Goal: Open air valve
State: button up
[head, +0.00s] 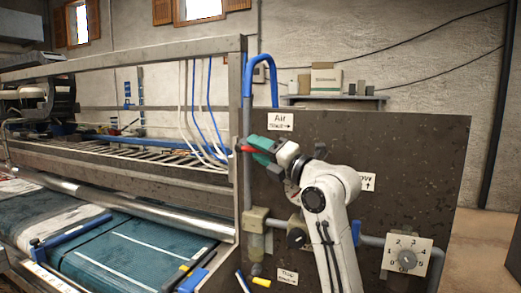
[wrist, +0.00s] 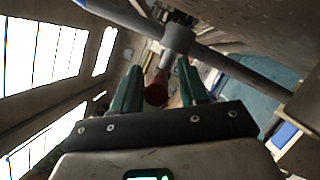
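The air valve's red lever (head: 247,149) shows at the left edge of the dark panel, just below and left of the "Air" sign (head: 280,122). My gripper (head: 262,146) has teal fingers and is at the lever, partly covering it. In the wrist view the grey valve body (wrist: 178,38) sits on a pipe beyond the fingertips. The lever's round red end (wrist: 156,94) points back between the two fingers of my gripper (wrist: 159,68). The fingers are apart, with a visible gap on each side of the lever. The valve body is mostly hidden in the head view.
The rug machine's metal frame (head: 150,52) stands close on the left.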

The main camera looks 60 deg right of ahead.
jog(key=shift+c, duration=0.2)
grip_shut()
